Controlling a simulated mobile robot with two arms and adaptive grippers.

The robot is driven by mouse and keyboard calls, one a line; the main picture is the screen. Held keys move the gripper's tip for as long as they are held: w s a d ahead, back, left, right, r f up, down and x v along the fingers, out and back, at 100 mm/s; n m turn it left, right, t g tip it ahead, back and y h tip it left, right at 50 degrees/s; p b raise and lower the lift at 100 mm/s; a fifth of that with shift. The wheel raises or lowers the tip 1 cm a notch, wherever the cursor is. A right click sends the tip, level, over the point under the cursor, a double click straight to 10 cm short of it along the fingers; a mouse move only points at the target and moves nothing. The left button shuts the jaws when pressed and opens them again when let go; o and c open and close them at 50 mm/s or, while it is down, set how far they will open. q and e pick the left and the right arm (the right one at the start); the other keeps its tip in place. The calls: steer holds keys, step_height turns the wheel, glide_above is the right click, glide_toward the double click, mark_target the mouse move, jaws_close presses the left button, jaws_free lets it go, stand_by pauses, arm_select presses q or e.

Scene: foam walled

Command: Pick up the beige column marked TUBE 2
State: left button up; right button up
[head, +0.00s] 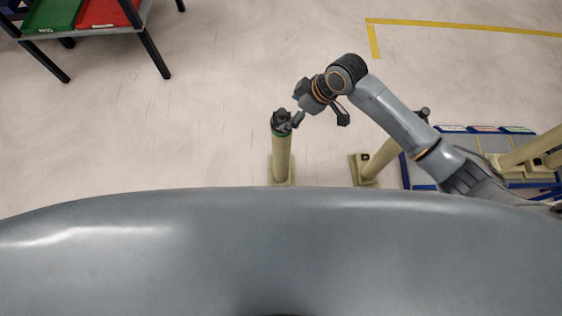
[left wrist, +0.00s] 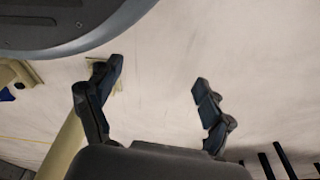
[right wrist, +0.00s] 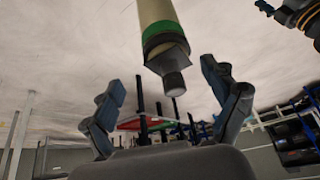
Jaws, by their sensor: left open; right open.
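A beige column (head: 281,160) with a green band and a dark knob on top stands upright on a square base in the middle of the head view. My right gripper (head: 320,112) is open close beside its top. In the right wrist view the column's banded end (right wrist: 160,30) and knob lie ahead between the spread fingers, touching neither. A second beige column (head: 380,160) stands to the right, partly hidden behind my right arm. No TUBE 2 marking is readable on either. My left gripper (left wrist: 157,74) is open and empty; a beige column (left wrist: 64,146) shows beyond its left finger.
A rack with a green tray (head: 52,15) and a red tray (head: 103,13) stands at the upper left. More beige tubes (head: 535,148) lie over a blue-edged platform (head: 418,175) at the right. Yellow tape (head: 460,27) marks the floor. The floor left of the column is clear.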

mark_target(276, 123)
step_height(276, 123, up, 5)
steer(key=d+n+g, duration=0.1)
steer(key=n, duration=0.2)
steer(key=shift+n+g+h, duration=0.3)
steer(key=shift+n+h, duration=0.1)
steer(key=shift+h, duration=0.1)
steer(key=b+x, duration=0.2)
steer(key=x, duration=0.5)
steer(key=shift+f, duration=0.1)
steer(key=b+x, duration=0.1)
steer(key=x, duration=0.3)
steer(key=shift+s+a+f, duration=0.15)
steer(key=shift+a+f, duration=0.1)
steer(key=shift+a, duration=0.1)
steer(key=shift+a+f, duration=0.15)
steer(key=shift+f, duration=0.35)
steer(key=c, duration=1.6)
arm_select(q)
steer(key=w+r, duration=0.4)
steer(key=r, duration=0.5)
steer(key=shift+w+d+t, duration=0.3)
steer(key=shift+w+d, duration=0.1)
steer(key=shift+d, duration=0.05)
arm_select(e)
steer(key=shift+a+r, duration=0.1)
steer(key=shift+r, duration=0.1)
jaws_close()
